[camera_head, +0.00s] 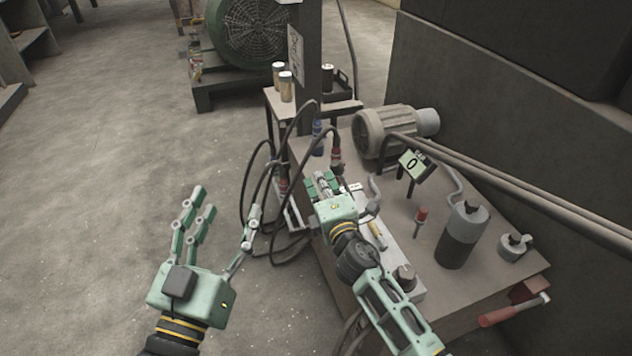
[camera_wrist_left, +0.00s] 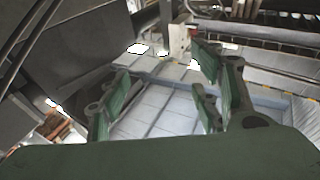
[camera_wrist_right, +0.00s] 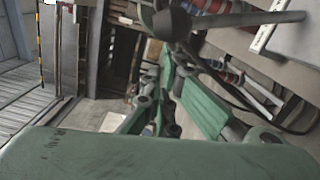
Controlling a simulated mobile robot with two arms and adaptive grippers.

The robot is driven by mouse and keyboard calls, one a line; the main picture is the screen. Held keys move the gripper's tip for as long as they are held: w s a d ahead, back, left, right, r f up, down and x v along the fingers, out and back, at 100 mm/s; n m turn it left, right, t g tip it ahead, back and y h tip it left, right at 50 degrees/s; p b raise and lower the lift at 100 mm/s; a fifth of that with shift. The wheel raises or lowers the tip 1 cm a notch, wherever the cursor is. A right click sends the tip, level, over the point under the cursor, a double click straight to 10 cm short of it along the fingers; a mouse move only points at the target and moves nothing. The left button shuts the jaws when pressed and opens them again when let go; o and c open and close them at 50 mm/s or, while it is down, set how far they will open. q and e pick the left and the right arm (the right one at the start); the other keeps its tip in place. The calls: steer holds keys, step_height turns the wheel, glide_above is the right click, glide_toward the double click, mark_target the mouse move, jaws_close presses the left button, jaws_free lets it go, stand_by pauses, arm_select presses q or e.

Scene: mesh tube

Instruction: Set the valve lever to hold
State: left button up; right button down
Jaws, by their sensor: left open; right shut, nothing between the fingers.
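A grey lever-like part (camera_head: 374,193) stands on the workbench just right of my right gripper (camera_head: 322,184). In the right wrist view a dark round knob (camera_wrist_right: 172,24) on a grey rod (camera_wrist_right: 255,18) shows close above the fingers; I cannot tell for sure that it is the valve lever. My right gripper is shut and empty over the bench's left part, beside the lever and apparently not holding it. It also shows in the right wrist view (camera_wrist_right: 165,95). My left gripper (camera_head: 222,225) is open and empty over the floor, left of the bench.
The bench (camera_head: 490,270) carries a motor (camera_head: 384,130), a small sign marked 0 (camera_head: 414,164), a red-topped part (camera_head: 421,215) and a dark cylinder (camera_head: 462,236). Black hoses (camera_head: 243,195) loop off its left edge. Open floor lies left.

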mark_target(341, 167)
steer(key=d+r+m+p, duration=0.1)
steer(key=w+d+r+m+p, duration=0.1)
steer(key=d, duration=0.1)
steer(key=d+r+m+p, duration=0.1)
steer(key=d+m+p, duration=0.1)
steer(key=shift+w, duration=0.3)
arm_select(q)
steer(key=s+a+f+g+y, duration=0.2)
steer(key=s+f+g, duration=0.3)
steer(key=f, duration=0.4)
steer(key=s+a+f+g+y, duration=0.1)
steer(key=s+a+f+g, duration=0.2)
steer(key=f+g, duration=0.4)
steer(key=shift+s+a+f+n+y, duration=0.15)
steer(key=shift+s+f+n+y, duration=0.2)
steer(key=shift+s+f, duration=1)
steer(key=shift+w+f, duration=0.45)
